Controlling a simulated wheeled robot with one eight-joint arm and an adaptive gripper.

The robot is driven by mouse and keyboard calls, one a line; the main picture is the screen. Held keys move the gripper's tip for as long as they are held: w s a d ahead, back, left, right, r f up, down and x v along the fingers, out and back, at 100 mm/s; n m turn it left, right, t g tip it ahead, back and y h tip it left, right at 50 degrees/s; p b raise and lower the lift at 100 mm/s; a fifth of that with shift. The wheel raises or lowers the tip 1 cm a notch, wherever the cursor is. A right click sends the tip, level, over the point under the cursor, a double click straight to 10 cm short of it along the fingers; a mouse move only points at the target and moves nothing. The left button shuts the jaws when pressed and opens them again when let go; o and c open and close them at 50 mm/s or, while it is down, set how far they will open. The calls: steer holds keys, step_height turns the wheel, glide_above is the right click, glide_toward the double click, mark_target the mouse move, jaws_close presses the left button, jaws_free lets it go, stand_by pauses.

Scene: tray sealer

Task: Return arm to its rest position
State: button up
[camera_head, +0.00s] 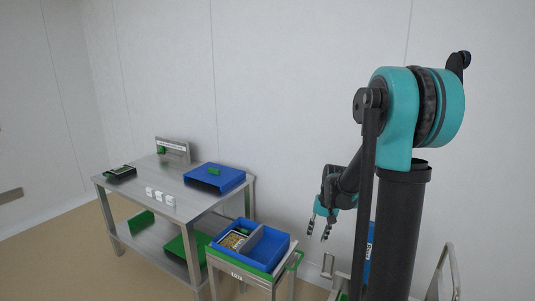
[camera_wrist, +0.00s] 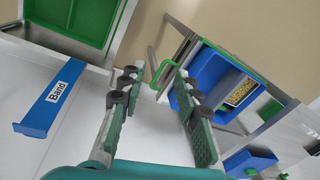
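My gripper (camera_head: 320,229) hangs at the end of my folded teal and black arm, right of the small cart and in front of the white wall. Its fingers point down and stand apart. In the wrist view my gripper (camera_wrist: 159,79) also shows its two green-padded fingers apart, with nothing held between them.
A blue divided box (camera_head: 275,262) sits on the cart (camera_head: 250,279), with food-like contents in its left compartment. A steel table (camera_head: 155,187) at left bears a blue box (camera_head: 215,177) and small white blocks. A blue strip labelled "Band" (camera_wrist: 36,123) is near a green tray.

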steer(key=s+f+n+t+h, duration=0.1)
steer(key=s+n+t, duration=0.1)
steer(key=s, duration=1.8)
steer(key=shift+s+d+f+n+t+h, duration=0.3)
steer(key=shift+d+f+t, duration=0.15)
steer(key=shift+t, duration=0.15)
stand_by(0.4)
